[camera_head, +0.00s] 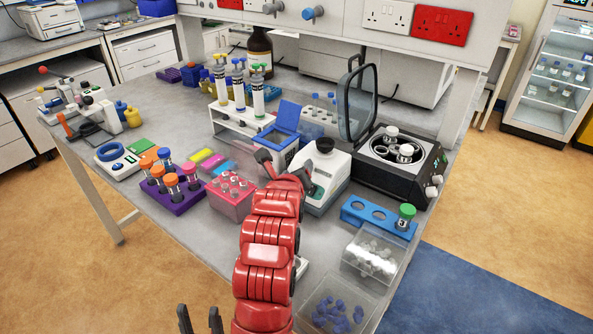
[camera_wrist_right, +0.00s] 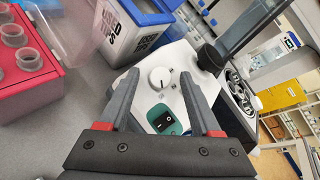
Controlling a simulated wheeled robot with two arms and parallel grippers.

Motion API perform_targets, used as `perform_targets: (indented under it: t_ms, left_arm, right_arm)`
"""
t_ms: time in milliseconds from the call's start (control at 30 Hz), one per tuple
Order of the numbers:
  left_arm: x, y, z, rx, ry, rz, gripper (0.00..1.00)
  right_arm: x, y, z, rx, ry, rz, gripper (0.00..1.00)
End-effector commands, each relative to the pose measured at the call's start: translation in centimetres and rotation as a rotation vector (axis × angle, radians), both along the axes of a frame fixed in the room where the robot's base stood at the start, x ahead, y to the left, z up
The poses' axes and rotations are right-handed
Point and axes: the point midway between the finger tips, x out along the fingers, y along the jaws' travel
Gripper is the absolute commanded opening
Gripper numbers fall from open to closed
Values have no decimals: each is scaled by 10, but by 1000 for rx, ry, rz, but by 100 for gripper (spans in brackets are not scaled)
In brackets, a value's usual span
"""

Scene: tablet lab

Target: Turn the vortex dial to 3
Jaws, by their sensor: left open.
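The vortex mixer (camera_head: 331,173) is a white unit with a black cup on top, standing mid-bench in the head view. In the right wrist view its white dial (camera_wrist_right: 160,79) sits on the sloped front, with small marks around it too small to read. A green switch panel (camera_wrist_right: 165,120) lies below the dial. My right gripper (camera_wrist_right: 158,84) is open, its fingers to either side of the dial in the picture; contact cannot be told. My left gripper (camera_head: 200,320) is open and empty at the bottom edge.
A blue-and-white tips bin (camera_head: 281,139) and a pink tube rack (camera_head: 231,195) stand left of the mixer. A black centrifuge (camera_head: 400,178) with raised lid stands right. A blue rack (camera_head: 366,219) and clear boxes (camera_head: 375,252) are nearer the front edge.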

Motion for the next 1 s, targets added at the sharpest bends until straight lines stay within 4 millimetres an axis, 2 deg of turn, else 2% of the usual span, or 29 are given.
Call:
perform_targets:
  t_ms: [167, 333, 800, 1000]
  left_arm:
    - [0, 0, 0, 0, 0, 0, 50]
    - [0, 0, -4, 0, 0, 0, 50]
    - [0, 0, -17, 0, 0, 0, 50]
    - [0, 0, -22, 0, 0, 0, 50]
  right_arm:
    - [-2, 1, 1, 0, -1, 0, 65]
    - [-18, 6, 6, 1, 0, 5, 65]
    - [-110, 19, 45, 4, -5, 5, 65]
    - [-142, 25, 58, 2, -4, 4, 65]
